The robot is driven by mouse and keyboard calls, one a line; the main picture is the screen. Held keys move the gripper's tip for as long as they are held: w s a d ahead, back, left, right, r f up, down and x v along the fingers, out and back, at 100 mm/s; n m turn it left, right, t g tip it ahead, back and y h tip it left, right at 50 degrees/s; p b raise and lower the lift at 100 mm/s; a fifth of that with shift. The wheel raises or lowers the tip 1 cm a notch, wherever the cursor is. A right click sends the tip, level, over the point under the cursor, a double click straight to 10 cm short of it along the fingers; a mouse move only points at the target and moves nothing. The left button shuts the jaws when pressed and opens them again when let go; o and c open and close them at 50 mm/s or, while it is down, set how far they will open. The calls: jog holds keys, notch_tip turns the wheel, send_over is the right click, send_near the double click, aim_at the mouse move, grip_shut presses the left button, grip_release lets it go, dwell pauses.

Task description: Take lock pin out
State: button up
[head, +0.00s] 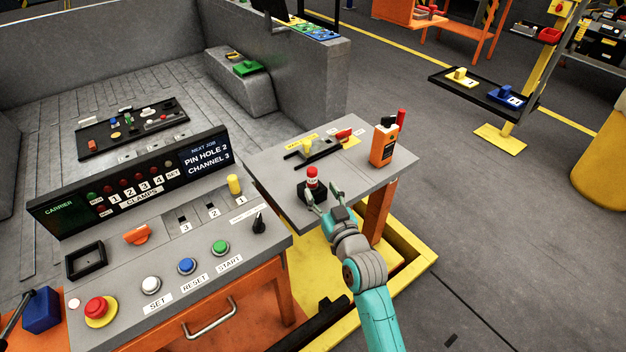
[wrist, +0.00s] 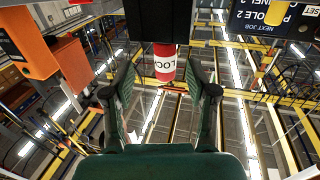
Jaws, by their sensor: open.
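The lock pin (head: 312,173), a short red and white cylinder, stands upright in a black block (head: 313,197) on the grey side table. In the wrist view the pin (wrist: 164,62) shows red and white with part of the word "LOCK". My gripper (head: 324,194) is open and empty at the table's front edge. Its fingers (wrist: 160,72) point toward the pin, one to each side in the wrist view, with clear gaps beside it. I cannot tell how far the pin reaches between the fingers.
An orange handheld device (head: 383,145) stands right of the pin. A black slotted fixture (head: 312,152) with a red handle lies behind it.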

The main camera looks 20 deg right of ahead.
aim_at(314, 183)
jog(key=shift+w+a, duration=0.25)
jog(key=shift+w, duration=1.2)
jog(key=shift+w+a, duration=0.2)
jog(key=shift+w, duration=1.2)
grip_shut()
